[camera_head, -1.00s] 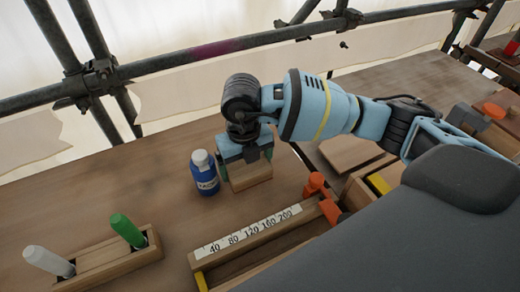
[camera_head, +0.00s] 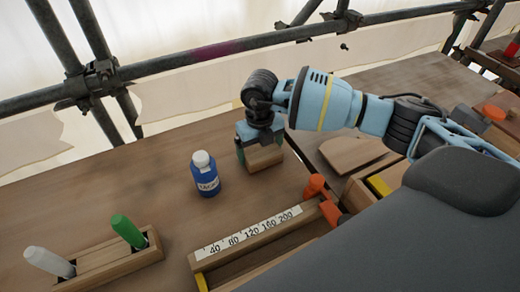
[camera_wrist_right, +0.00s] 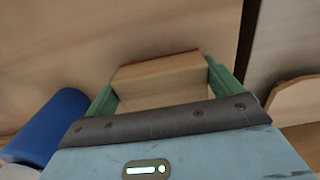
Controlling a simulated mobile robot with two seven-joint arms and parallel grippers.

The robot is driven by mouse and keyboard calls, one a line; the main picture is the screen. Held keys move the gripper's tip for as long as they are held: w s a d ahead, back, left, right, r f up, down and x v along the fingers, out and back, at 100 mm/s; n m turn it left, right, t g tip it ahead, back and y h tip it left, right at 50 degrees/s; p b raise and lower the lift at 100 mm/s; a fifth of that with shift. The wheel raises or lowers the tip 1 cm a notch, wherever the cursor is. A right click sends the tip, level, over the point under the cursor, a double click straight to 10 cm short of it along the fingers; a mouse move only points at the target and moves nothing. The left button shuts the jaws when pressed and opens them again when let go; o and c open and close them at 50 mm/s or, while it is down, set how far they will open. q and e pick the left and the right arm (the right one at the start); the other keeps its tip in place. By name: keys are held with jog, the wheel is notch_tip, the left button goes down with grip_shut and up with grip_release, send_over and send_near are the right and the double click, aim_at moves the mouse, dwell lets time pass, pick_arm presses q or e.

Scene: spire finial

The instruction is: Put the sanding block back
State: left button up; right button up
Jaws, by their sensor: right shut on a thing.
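My right gripper (camera_head: 260,150) is shut on the sanding block (camera_head: 264,159), a light wooden block. In the right wrist view the block (camera_wrist_right: 160,80) sits between the two green fingers, with a thin reddish-brown strip along its far edge. The gripper and block are over the wooden table, to the right of and behind the blue bottle. I cannot tell whether the block touches the table. A long wooden holder (camera_head: 240,238) with a strip marked 40, 80, 120, 160, 200 lies in front. My left gripper is not in view.
A blue bottle (camera_head: 206,180) with a white cap stands close to the left of the gripper. A small rack (camera_head: 110,268) with a white and a green marker is at front left. An orange clamp (camera_head: 322,195) is at the holder's right end. Scaffold pipes (camera_head: 210,52) run behind.

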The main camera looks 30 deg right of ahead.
aim_at(260, 148)
jog(key=shift+f, duration=0.25)
jog(key=shift+f, duration=0.15)
jog(key=o, duration=0.7)
notch_tip(260, 148, up, 12)
jog(key=shift+r, duration=0.15)
